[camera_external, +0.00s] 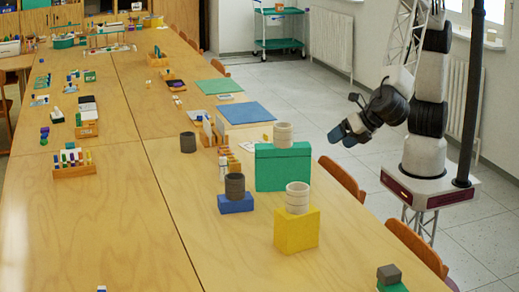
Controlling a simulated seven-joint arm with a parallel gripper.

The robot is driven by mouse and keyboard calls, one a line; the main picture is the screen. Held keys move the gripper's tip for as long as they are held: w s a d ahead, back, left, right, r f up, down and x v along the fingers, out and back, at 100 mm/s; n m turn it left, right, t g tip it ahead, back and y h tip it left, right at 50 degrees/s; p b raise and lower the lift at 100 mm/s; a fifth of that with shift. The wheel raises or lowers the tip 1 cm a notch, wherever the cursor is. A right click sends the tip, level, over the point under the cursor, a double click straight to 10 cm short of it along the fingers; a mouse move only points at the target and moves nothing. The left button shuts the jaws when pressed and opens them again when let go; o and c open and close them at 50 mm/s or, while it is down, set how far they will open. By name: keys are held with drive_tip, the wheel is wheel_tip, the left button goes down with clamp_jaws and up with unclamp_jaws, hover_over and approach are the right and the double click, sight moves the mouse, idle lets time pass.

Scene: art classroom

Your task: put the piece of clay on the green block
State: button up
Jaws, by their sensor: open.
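A large green block (283,170) stands on the table, with a pale ribbed cup-like piece (283,134) on its top. A dark grey cube (389,273), which may be the piece of clay, sits on a smaller green block (393,287) at the bottom right, partly cut off by the picture edge. My gripper (343,136) is open and appears empty, in the air to the right of the large green block and apart from it.
A yellow block (296,232) bears another pale cup (297,198); a blue block (236,204) bears a dark cup (235,186). Another dark cup (188,142) stands on the table (130,225). Chairs (343,181) line its right edge. The front left is mostly clear.

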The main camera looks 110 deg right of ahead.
drive_tip(key=s+d+r+m+g, duration=0.2)
drive_tip(key=s+d+r+m, duration=0.15)
drive_tip(key=d, duration=0.55)
drive_tip(key=s+d+r+m+g+y, duration=0.1)
drive_tip(key=s+d+r+m, duration=0.2)
drive_tip(key=d, duration=0.5)
drive_tip(key=s+d+r+m+g, duration=0.2)
drive_tip(key=s+d+m, duration=0.25)
drive_tip(key=d, duration=0.45)
drive_tip(key=s+d+r+m+y, duration=0.1)
drive_tip(key=s+d+m+y, duration=0.1)
drive_tip(key=s+d+m, duration=0.3)
drive_tip(key=s+d+r+m+y, duration=0.1)
drive_tip(key=s+d+m+y, duration=0.2)
drive_tip(key=s, duration=0.9)
drive_tip(key=d+m, duration=0.3)
drive_tip(key=shift+s, duration=0.3)
